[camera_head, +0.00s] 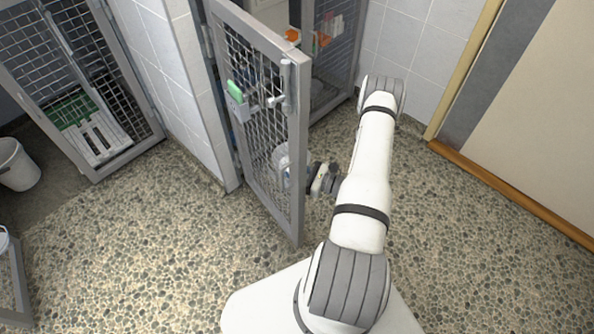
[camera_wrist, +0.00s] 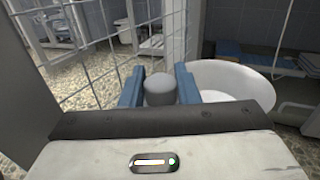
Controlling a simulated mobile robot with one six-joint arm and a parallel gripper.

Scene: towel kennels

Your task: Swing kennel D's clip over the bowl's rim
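A white bowl (camera_wrist: 238,84) sits just right of my gripper in the wrist view, its near rim close to the right finger. In the head view the bowl (camera_head: 281,157) shows partly through the mesh of a half-open kennel door (camera_head: 298,212). My gripper (camera_wrist: 160,84) has its two blue fingers on either side of a grey round-topped knob (camera_wrist: 160,89), which fills the gap between them. The knob seems to be part of the clip; the rest of the clip is hidden. In the head view my gripper (camera_head: 312,180) is beside the door's free edge. No kennel letter is readable.
The door carries a latch handle (camera_head: 279,99) and a holder with a green item (camera_head: 235,90). Another mesh kennel door (camera_head: 75,70) stands at the left, with a white bucket (camera_head: 17,165) near it. The speckled floor in front is clear.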

